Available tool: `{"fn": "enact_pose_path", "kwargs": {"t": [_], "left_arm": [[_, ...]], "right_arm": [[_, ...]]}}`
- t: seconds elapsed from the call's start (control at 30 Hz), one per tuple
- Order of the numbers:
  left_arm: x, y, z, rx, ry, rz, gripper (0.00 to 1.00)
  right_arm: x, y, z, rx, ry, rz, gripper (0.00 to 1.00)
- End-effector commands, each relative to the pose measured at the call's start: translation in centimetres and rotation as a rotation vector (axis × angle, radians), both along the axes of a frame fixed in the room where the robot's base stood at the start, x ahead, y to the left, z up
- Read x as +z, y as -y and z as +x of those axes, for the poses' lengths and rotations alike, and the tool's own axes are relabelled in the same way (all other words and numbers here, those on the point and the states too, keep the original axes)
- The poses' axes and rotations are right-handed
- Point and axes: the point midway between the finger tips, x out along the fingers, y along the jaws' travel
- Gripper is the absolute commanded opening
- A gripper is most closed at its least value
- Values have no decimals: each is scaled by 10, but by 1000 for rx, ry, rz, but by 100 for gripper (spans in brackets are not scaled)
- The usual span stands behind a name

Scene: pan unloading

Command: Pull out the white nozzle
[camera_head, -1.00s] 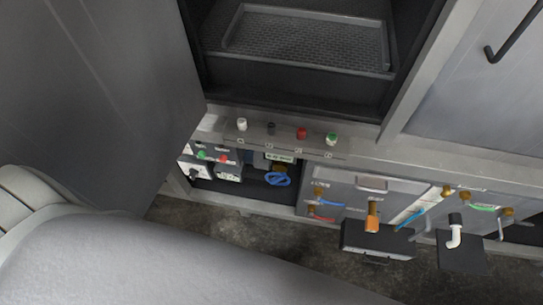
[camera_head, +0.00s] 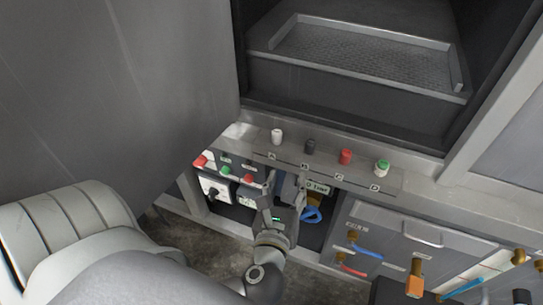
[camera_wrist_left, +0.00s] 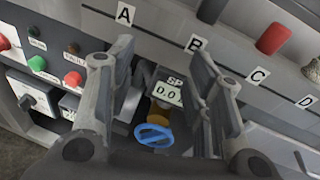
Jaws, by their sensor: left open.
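The white nozzle (camera_head: 277,136) is a short white knob at the left end of a row of knobs on the ledge below the open chamber. It stands upright, above the letter A label. My left gripper (camera_head: 285,184) is below this row, in front of the dark recess, open and empty. Its fingers point up towards the ledge and are apart from the nozzle. In the left wrist view the two open fingers (camera_wrist_left: 160,62) frame the gap below labels A and B. The white nozzle is not in that view. My right gripper is not in view.
A black knob (camera_head: 310,145), a red knob (camera_head: 345,157) and a green-and-white knob (camera_head: 382,167) stand to the right of the nozzle. A blue valve handle (camera_wrist_left: 154,135) is just beyond my fingers. A big grey panel (camera_head: 120,90) fills the left.

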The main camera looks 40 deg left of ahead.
Motion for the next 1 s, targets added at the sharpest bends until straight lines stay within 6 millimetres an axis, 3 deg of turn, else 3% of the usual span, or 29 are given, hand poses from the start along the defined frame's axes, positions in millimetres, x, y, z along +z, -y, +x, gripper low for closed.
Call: {"fn": "enact_pose_path", "kwargs": {"t": [0.13, 0.3, 0.47, 0.8, 1.0], "left_arm": [[43, -17, -15, 54, 59, 136, 47], [64, -26, -21, 84, 77, 193, 47], [67, -34, -9, 85, 80, 199, 47], [66, -62, 44, 84, 79, 196, 47], [65, -73, 65, 84, 77, 195, 47]], "right_arm": [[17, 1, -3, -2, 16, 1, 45], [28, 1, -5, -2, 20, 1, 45], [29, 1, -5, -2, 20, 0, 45], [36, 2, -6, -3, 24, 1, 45], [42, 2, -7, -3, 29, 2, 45]]}}
